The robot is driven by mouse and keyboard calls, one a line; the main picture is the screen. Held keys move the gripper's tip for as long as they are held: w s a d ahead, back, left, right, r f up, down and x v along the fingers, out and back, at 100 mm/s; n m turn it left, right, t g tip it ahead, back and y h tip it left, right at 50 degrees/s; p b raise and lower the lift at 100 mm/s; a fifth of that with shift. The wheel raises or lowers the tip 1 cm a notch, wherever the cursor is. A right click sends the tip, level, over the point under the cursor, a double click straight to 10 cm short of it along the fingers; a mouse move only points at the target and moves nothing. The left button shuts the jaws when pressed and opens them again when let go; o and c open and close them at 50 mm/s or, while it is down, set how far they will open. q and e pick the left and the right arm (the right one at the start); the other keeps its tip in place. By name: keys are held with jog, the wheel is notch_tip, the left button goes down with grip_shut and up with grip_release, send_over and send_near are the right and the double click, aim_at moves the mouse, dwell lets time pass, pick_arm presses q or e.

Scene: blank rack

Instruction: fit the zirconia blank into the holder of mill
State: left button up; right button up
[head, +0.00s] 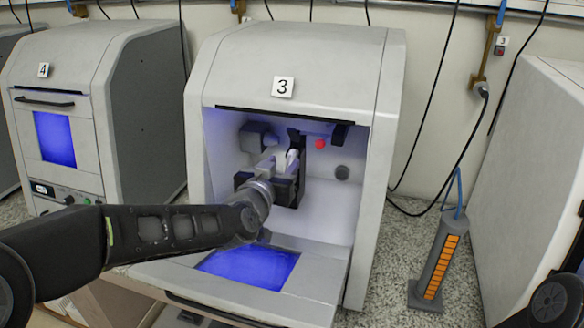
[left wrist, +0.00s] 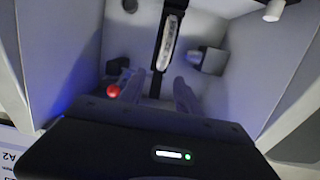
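Mill 3 (head: 300,70) stands open, with its door (head: 250,268) folded down. My left gripper (head: 279,164) reaches into its lit chamber, in front of the dark holder (head: 297,190). In the left wrist view the two pale fingers (left wrist: 173,90) stand apart, with no object seen between them. Beyond the fingertips a pale, narrow piece with marks (left wrist: 168,42) sits in the black upright holder frame (left wrist: 157,72). It looks like the zirconia blank seen edge-on, apart from the fingers. How fully it is seated cannot be told. My right gripper is out of view.
The chamber has a red knob (head: 320,144), also in the left wrist view (left wrist: 113,91), and a grey spindle block (head: 258,137) close to the gripper. Mill 4 (head: 60,80) is shut at left. A grey stand with orange bars (head: 440,268) is at right.

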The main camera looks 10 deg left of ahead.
aim_at(290, 155)
pick_arm(q)
jog(key=shift+w, duration=0.3)
jog(key=w, duration=0.1)
jog(key=w+p, duration=0.1)
jog(key=w, duration=0.2)
jog(key=shift+w+d+f+p, duration=0.1)
jog(key=shift+w+f+p, duration=0.2)
jog(key=shift+f+p, duration=0.05)
jog(key=shift+w+f, duration=0.1)
jog(key=shift+w, duration=0.15)
grip_shut()
dwell(0.4)
dwell(1.0)
